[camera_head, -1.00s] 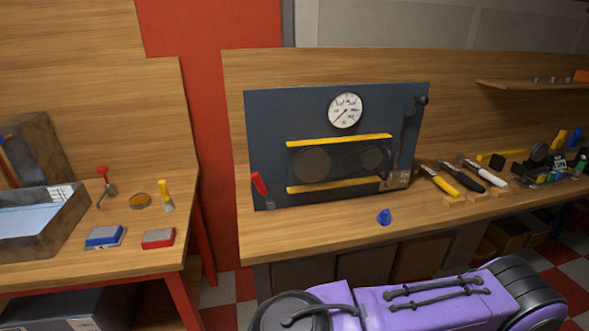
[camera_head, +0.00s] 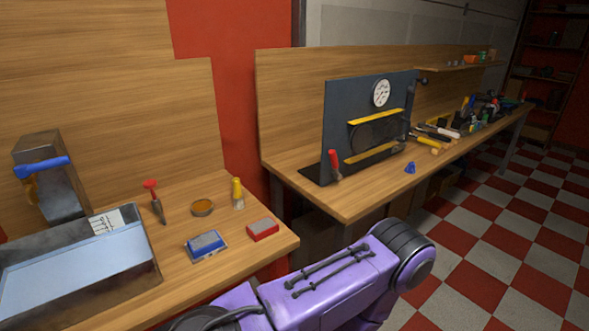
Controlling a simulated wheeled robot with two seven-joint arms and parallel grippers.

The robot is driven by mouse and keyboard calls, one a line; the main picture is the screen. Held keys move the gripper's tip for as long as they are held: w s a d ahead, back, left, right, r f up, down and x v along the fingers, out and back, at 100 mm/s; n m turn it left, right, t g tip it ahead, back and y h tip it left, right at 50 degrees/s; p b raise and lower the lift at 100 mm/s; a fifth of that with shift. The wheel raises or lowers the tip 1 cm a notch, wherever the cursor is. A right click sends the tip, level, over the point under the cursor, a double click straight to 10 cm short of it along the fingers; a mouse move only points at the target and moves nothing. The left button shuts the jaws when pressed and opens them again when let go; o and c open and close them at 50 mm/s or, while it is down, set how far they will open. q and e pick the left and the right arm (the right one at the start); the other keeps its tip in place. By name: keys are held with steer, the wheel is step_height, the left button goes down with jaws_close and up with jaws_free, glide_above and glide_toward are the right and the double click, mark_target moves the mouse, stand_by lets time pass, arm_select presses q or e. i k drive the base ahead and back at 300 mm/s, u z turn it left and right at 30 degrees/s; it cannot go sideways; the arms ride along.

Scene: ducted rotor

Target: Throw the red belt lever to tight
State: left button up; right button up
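The red belt lever (camera_head: 335,164) stands at the lower left of the dark upright panel (camera_head: 342,120) on the back bench. Its red handle points up and leans slightly left. The panel carries a round dial gauge (camera_head: 381,93), two yellow bars and dark round parts between them, seen at a slant. A black-knobbed crank arm (camera_head: 413,97) stands at the panel's right edge. A purple arm of mine lies across the bottom of the view, in front of the benches. Neither gripper shows.
The left bench bears a metal tray (camera_head: 153,266), a blue brush block (camera_head: 205,244), a red block (camera_head: 263,229), a red-handled tool (camera_head: 154,201) and a yellow-handled brush (camera_head: 238,194). A blue piece (camera_head: 410,168) lies before the panel. Checkered floor (camera_head: 480,240) is open at right.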

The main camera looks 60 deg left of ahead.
mark_target(333, 157)
steer(key=k, duration=0.35)
steer(key=u, duration=0.9)
